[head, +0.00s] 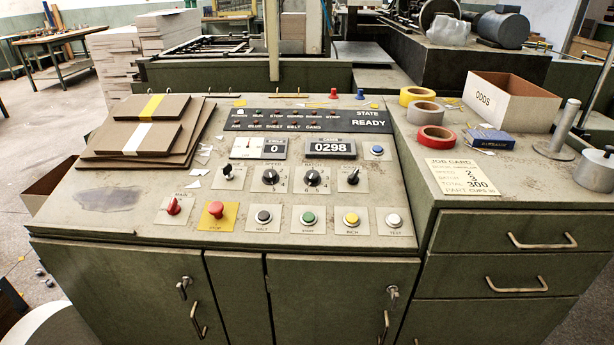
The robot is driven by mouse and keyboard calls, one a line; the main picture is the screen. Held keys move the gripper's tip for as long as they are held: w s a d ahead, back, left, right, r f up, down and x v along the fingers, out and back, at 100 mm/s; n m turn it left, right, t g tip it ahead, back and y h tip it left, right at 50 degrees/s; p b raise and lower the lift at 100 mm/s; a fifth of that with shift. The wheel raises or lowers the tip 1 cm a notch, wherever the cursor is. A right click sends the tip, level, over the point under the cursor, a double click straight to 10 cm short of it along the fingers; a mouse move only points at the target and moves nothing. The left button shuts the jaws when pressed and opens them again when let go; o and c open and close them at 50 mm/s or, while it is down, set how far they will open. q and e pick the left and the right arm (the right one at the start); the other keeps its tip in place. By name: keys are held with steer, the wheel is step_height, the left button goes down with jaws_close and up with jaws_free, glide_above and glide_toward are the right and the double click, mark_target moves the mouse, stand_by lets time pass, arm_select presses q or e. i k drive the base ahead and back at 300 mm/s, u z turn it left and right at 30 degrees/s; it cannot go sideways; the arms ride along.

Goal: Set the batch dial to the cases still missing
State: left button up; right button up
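The batch dial (313,178), a black knob on a square plate with small marks, sits mid-panel on the sloped green console. Its setting is too small to read surely. A similar speed dial (270,177) is left of it. The cases counter (331,148) reads 0298. The job card (462,177) lies flat on the right-hand top; it seems to read speed 2, batch 3, total 300, with smaller lines unclear. The state display (369,123) reads READY. Neither of my grippers is in view.
Below the dials are a red stop button (216,209), black, green, yellow and white buttons, and a red main switch (173,206). Board stacks (150,137) cover the panel's left. Tape rolls (424,113), a blue box (490,139) and an ODDS box (510,98) stand right.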

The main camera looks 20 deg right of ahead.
mark_target(312, 178)
steer(key=z, duration=2.55)
steer(key=i, duration=0.65)
steer(key=u, duration=1.45)
